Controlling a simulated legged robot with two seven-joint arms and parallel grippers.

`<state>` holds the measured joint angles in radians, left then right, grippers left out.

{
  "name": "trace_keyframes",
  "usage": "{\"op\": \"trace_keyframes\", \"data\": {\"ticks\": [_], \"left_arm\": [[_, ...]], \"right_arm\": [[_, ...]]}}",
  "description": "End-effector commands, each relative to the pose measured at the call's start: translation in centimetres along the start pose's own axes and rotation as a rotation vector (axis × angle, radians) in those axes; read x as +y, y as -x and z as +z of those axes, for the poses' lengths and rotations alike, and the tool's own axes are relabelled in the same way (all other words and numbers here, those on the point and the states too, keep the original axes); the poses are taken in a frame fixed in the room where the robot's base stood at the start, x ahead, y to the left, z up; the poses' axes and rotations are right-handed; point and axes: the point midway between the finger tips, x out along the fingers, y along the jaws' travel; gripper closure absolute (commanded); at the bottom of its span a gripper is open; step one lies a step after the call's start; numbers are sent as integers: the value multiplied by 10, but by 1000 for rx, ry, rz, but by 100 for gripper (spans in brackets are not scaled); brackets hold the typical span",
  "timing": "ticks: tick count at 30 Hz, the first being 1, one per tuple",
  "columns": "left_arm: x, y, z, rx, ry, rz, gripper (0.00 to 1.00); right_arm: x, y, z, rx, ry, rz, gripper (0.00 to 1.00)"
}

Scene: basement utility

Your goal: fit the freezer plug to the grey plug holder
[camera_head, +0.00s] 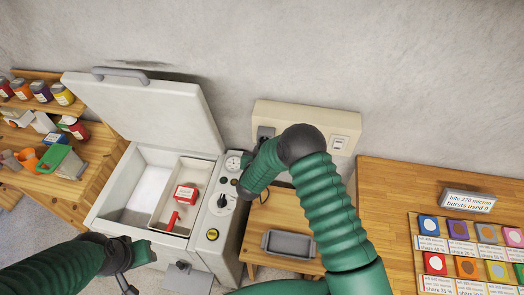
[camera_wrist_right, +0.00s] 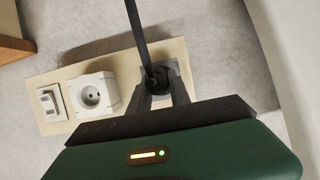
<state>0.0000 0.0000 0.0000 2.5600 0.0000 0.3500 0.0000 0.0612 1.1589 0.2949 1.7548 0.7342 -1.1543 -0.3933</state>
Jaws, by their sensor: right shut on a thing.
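The grey plug holder (camera_head: 265,133) is at the left end of the beige wall panel; in the right wrist view it is a grey block (camera_wrist_right: 182,72) partly hidden behind my fingers. My right gripper (camera_wrist_right: 161,88) is shut on the dark freezer plug (camera_wrist_right: 155,78), right in front of the holder. A black cable (camera_wrist_right: 138,25) runs up from the plug. I cannot tell how deep the plug sits in the holder. In the head view my right gripper (camera_head: 245,175) is mostly hidden by its arm. My left gripper (camera_head: 127,288) is low at the bottom left, cut by the frame edge.
The open chest freezer (camera_head: 205,240) stands left of my right arm, its lid raised. A white socket (camera_wrist_right: 93,95) and a switch (camera_wrist_right: 50,103) share the panel (camera_wrist_right: 70,72). A low wooden table with a grey tray (camera_head: 288,243) stands below. A wooden bench with cards is right.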

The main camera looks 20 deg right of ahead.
Motion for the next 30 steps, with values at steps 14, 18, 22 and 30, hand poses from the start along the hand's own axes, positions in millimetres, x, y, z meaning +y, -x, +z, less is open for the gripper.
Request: {"op": "trace_keyframes", "data": {"ticks": [14, 18, 22, 30], "left_arm": [[0, -2, 0, 0, 0, 0, 64], [0, -2, 0, 0, 0, 0, 64], [0, -5, 1, 0, 0, 0, 64], [0, -26, 6, 0, 0, 0, 64]], "right_arm": [[0, -5, -2, 1, 0, 0, 51], [0, -4, -2, 0, 0, 0, 51], [-1, 1, -1, 0, 0, -2, 51], [-2, 65, 1, 2, 1, -6, 51]]}}
